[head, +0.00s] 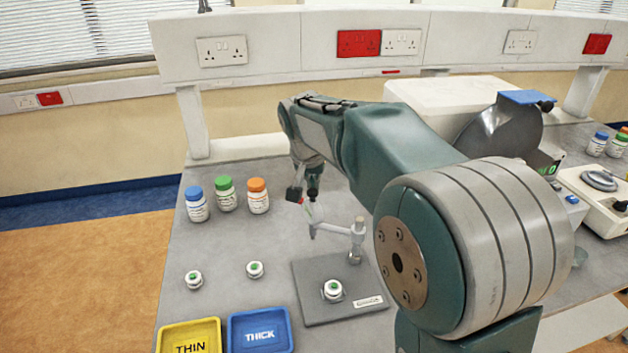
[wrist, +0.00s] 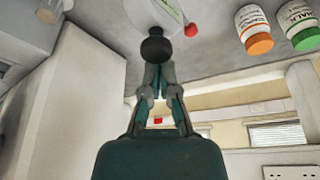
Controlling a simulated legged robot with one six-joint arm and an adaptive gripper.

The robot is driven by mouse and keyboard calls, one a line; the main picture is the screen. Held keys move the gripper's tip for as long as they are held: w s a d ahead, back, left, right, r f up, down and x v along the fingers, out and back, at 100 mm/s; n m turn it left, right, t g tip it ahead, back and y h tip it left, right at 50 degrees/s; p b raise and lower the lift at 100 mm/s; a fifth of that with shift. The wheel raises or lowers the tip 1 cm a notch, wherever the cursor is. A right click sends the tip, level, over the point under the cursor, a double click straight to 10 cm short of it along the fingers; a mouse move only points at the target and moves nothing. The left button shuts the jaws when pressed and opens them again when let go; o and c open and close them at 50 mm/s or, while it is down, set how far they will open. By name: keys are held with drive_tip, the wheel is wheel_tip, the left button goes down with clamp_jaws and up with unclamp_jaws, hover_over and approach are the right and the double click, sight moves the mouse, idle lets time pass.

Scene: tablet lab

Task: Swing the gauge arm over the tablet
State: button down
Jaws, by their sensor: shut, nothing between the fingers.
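The gauge arm (head: 335,229) is a pale grey bar reaching left from a short post (head: 356,250) on a dark base plate (head: 312,267). A white tablet with a green top (head: 333,290) sits on the plate's front part. The bar's free end is left of and behind the tablet, not over it. My gripper (head: 305,192) is shut and empty beside that end. In the wrist view my closed fingers (wrist: 157,75) meet at a black rounded knob (wrist: 156,46); I cannot tell whether they touch it. A pale gauge part with a red tip (wrist: 191,30) is close by.
Two similar tablets (head: 194,280) (head: 254,270) lie left of the plate. A yellow THIN tray (head: 205,327) and blue THICK tray (head: 287,320) are in front. Three capped bottles (head: 227,195) stand behind left. My arm hides much of the bench's right side.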

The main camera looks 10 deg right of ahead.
drive_tip(key=s+n, duration=0.1)
drive_tip(key=s+a+n+y, duration=0.1)
drive_tip(key=shift+s+a+n, duration=0.25)
drive_tip(key=shift+n, duration=0.15)
drive_tip(key=s+d+n+y, duration=0.1)
drive_tip(key=s+n+y, duration=0.2)
drive_tip(key=s+n, duration=0.6)
drive_tip(key=shift+s, duration=0.85)
drive_tip(key=shift+d, duration=0.15)
drive_tip(key=shift+r, duration=0.1)
drive_tip(key=v, duration=1.1)
drive_tip(key=shift+r, duration=0.35)
